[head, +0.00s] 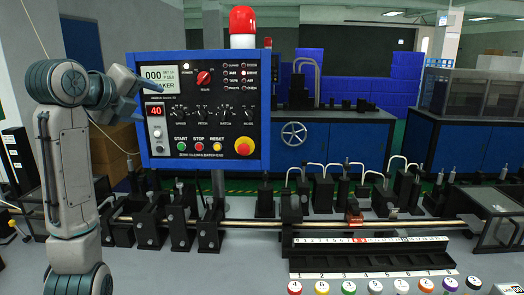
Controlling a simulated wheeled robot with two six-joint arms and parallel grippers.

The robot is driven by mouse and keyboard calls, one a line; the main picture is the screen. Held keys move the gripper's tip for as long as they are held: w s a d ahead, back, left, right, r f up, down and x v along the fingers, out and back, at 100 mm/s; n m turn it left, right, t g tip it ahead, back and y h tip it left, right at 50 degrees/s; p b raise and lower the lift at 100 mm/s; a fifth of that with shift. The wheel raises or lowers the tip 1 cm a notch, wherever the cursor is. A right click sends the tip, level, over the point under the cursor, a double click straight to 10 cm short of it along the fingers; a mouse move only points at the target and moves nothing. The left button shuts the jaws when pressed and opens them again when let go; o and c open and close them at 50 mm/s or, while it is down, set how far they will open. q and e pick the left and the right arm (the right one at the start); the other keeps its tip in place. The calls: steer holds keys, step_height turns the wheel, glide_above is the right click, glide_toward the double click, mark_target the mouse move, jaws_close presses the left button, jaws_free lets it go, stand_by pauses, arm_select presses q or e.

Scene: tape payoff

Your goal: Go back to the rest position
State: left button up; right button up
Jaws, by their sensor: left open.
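My left arm rises at the left of the head view and bends over at the top. My left gripper (133,83) is open, in front of the left edge of the blue control panel (215,108), beside its small display. I cannot tell whether it touches the panel. Nothing shows between its fingers. My right arm and gripper are not in the view.
A red lamp (243,22) stands above the panel. Black clamps and a long metal rod (270,223) run across the middle. A numbered black rack (370,258) and several coloured round caps are at the front right. A blue machine (335,140) stands behind.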

arm_select(q)
steer(key=s+f+n+g+y, duration=0.15)
steer(key=f+n, duration=0.25)
steer(key=f, duration=0.7)
steer(key=s+f+n+g, duration=0.1)
steer(key=s+f+n, duration=0.2)
steer(key=f, duration=0.9)
steer(key=s+f+n+g+y, duration=0.15)
steer(key=f+n, duration=0.25)
steer(key=f, duration=0.7)
steer(key=s+f+n+g, duration=0.1)
steer(key=s+f+n, duration=0.4)
steer(key=s+f, duration=0.5)
steer(key=s+f+n+g+y, duration=0.15)
steer(key=s+f+n, duration=0.3)
steer(key=s, duration=0.45)
steer(key=s+a+f+n+g, duration=0.1)
steer(key=s+f+n+g, duration=0.15)
steer(key=s+f, duration=0.5)
steer(key=s+f+n+g+y, duration=0.1)
steer(key=s+f+n, duration=0.3)
steer(key=s, duration=0.7)
step_height(320, 180, down, 28)
steer(key=w+a+g, duration=0.1)
steer(key=a, duration=0.2)
steer(key=s+a+f+n+g, duration=0.1)
steer(key=s+f, duration=1.7)
steer(key=f, duration=0.2)
steer(key=shift+s+f+h, duration=0.3)
steer(key=shift+f+h, duration=0.05)
